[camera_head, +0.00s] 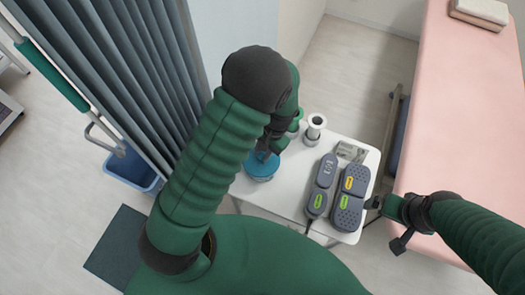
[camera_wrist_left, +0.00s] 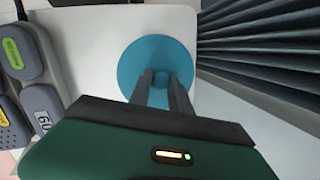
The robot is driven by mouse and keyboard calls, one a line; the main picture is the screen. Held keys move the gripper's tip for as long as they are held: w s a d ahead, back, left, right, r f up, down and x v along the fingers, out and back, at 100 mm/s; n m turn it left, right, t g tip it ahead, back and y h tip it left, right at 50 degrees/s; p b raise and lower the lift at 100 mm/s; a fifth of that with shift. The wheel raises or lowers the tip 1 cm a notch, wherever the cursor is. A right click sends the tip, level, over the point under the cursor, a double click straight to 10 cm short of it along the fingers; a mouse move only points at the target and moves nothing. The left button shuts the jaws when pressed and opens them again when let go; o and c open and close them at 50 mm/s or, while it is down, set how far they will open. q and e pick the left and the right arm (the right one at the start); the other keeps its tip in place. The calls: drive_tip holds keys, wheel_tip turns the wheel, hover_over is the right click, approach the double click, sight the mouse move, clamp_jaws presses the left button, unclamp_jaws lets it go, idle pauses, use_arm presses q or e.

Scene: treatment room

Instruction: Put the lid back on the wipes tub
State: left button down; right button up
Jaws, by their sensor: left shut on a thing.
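The round blue lid (camera_head: 262,166) is at the left end of the white table, below my left gripper (camera_head: 266,151). In the left wrist view the lid (camera_wrist_left: 135,65) is a flat disc with a small central knob. The two fingers of my left gripper (camera_wrist_left: 161,82) are shut on that knob. I cannot make out the wipes tub for certain; whatever is under the lid is hidden by it. My right gripper (camera_head: 377,203) is at the table's right edge, away from the lid, and its jaw opening is unclear.
On the white table (camera_head: 275,199) are a white cylinder (camera_head: 314,130), a green-topped container (camera_head: 295,122) partly behind my left arm, a metallic box (camera_head: 351,151) and grey handsets (camera_head: 349,192). A pink treatment bed (camera_head: 455,110) stands right, a grey curtain (camera_head: 120,70) left.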

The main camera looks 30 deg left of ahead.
idle(0.7)
use_arm(q)
drive_tip(key=c, duration=1.1)
unclamp_jaws()
drive_tip(key=shift+o, duration=0.2)
drive_tip(key=o, duration=0.4)
wheel_tip(320, 180, up, 7)
drive_tip(key=p, duration=0.7)
